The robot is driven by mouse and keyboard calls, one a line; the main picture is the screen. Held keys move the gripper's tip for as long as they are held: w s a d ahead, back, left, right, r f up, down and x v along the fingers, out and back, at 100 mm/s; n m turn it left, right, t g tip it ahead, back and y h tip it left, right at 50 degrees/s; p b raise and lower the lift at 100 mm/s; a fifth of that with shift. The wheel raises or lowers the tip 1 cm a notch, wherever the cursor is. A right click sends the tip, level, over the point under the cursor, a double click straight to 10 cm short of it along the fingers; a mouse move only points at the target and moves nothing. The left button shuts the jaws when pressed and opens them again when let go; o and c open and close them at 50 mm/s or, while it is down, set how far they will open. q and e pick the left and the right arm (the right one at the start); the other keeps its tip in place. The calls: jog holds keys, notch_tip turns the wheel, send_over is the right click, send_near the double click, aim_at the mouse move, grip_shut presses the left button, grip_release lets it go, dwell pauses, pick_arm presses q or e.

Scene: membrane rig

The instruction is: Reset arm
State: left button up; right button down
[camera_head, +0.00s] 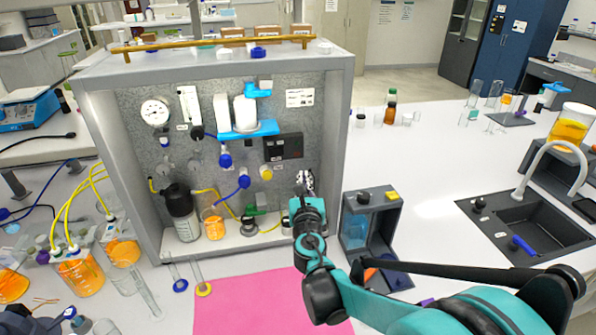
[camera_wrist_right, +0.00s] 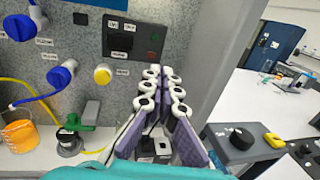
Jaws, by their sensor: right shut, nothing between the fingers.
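My right gripper (camera_head: 304,180) is inside the membrane rig, at its right side, in front of the grey speckled back panel (camera_head: 190,160). My teal right arm reaches in from the lower right of the head view, passing in front of the pink mat (camera_head: 245,305). My left gripper is not in view.
The rig frame (camera_head: 340,130) stands close to the right of my gripper. A dark box with an open front (camera_head: 350,225) stands beside the rig. A sink (camera_head: 520,222) lies at right. The counter behind the dark box is mostly clear.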

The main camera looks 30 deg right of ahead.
jog(key=shift+f, duration=0.1)
dwell(0.3)
jog(key=s+a+f+m+g+y+b, duration=0.1)
jog(key=s+a+f+m+g+b, duration=0.15)
jog(key=s+f+m, duration=0.55)
jog(key=s+a+f+m+g+b, duration=0.1)
jog(key=s+f+m+g+b, duration=0.2)
jog(key=m, duration=0.8)
jog(key=s+a+f+m+g+y, duration=0.4)
jog(key=s+a+f+m+y, duration=0.2)
jog(key=s+a+m, duration=0.5)
notch_tip(320, 180, down, 2)
jog(key=shift+s+a+f+m+y+b, duration=0.3)
jog(key=shift+s+a+m+b, duration=0.1)
jog(key=shift+a+m+b, duration=0.15)
